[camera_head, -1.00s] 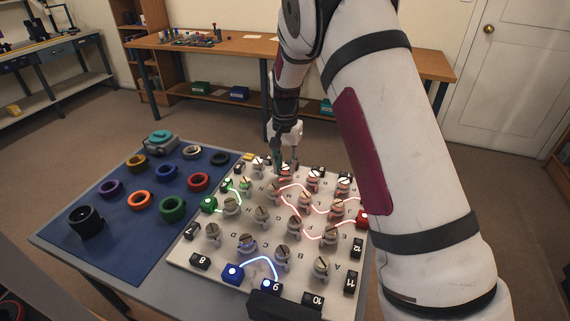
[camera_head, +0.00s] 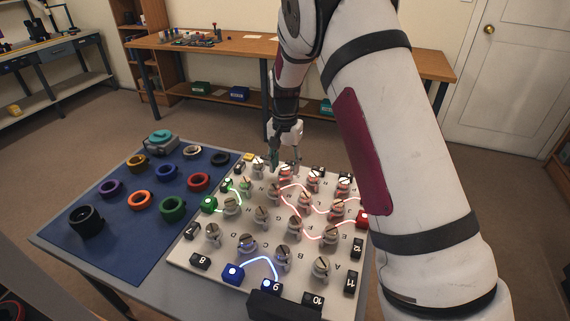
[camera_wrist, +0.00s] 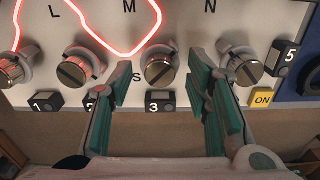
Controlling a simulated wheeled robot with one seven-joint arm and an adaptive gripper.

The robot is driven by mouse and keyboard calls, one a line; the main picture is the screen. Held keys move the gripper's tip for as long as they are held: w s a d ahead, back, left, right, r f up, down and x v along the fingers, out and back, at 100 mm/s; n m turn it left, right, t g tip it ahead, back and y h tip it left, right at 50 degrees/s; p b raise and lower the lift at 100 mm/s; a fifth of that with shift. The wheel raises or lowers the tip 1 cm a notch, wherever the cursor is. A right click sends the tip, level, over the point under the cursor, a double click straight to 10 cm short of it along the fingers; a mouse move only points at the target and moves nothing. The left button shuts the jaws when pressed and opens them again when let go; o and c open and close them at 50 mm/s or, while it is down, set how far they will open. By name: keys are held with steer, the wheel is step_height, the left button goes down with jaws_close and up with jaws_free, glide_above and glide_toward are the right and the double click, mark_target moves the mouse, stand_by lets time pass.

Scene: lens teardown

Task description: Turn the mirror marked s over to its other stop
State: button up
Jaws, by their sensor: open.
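The mirror marked s (camera_wrist: 158,68) is a round metal knob with a diagonal slot. The letter S shows at its lower left in the wrist view. My gripper (camera_wrist: 160,66) is open, with one green-padded finger on each side of this knob and visible gaps between. I cannot tell how far down the fingertips reach. In the head view my gripper (camera_head: 285,163) is over the far edge of the white board (camera_head: 213,282), and its fingers partly cover the knobs there.
Neighbouring slotted knobs stand left (camera_wrist: 75,68) and right (camera_wrist: 243,68) of the fingers. A red light line (camera_wrist: 98,38) bends near the knobs. A blue mat (camera_head: 130,240) holds coloured rings.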

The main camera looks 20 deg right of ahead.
mark_target(285, 167)
step_height(285, 167, up, 12)
stand_by(0.5)
steer(key=s+r+n+t+p, duration=0.2)
steer(key=s+r+n+p, duration=0.15)
steer(key=s+r, duration=1.45)
steer(key=s+n+t+p, duration=0.2)
steer(key=s+n+p, duration=0.2)
steer(key=s, duration=1.9)
steer(key=shift+d+f, duration=0.25)
steer(key=shift+f, duration=0.15)
steer(key=shift+s, duration=0.1)
